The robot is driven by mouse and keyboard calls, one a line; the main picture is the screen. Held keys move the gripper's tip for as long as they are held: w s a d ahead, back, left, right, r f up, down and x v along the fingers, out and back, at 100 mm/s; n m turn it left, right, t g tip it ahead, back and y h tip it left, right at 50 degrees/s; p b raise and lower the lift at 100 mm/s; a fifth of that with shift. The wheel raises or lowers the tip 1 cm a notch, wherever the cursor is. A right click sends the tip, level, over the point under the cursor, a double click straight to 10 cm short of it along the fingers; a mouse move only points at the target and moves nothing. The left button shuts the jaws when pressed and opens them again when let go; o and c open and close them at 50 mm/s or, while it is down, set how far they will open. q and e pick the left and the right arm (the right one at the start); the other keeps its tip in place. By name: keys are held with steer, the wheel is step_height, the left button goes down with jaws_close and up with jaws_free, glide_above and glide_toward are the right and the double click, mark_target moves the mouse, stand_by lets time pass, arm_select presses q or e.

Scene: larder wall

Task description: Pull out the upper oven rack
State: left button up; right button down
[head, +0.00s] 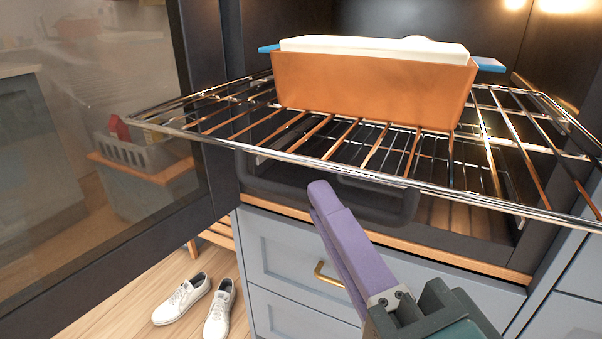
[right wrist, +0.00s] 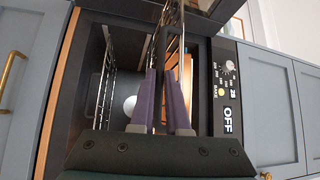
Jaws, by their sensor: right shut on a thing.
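The upper oven rack (head: 404,183) is a shiny wire grid and stands out of the oven cavity in the head view. An orange baking dish (head: 370,90) with a pale top and blue ends sits on it. My right gripper (head: 322,192) has purple fingers at the rack's front rail. In the right wrist view the upper rack (right wrist: 174,35) runs between the fingers (right wrist: 165,75), which are shut on it. The fingers hide part of the rail there. My left gripper is not in view.
The open dark glass oven door (head: 90,130) stands at the left. A lower rack (right wrist: 105,75) shows inside the oven in the right wrist view. Blue-grey drawers (head: 285,255) with a brass handle (head: 327,276) are below. White shoes (head: 183,299) lie on the wooden floor.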

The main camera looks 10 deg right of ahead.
steer(key=c, duration=1.2)
jaws_free()
steer(key=v, duration=1)
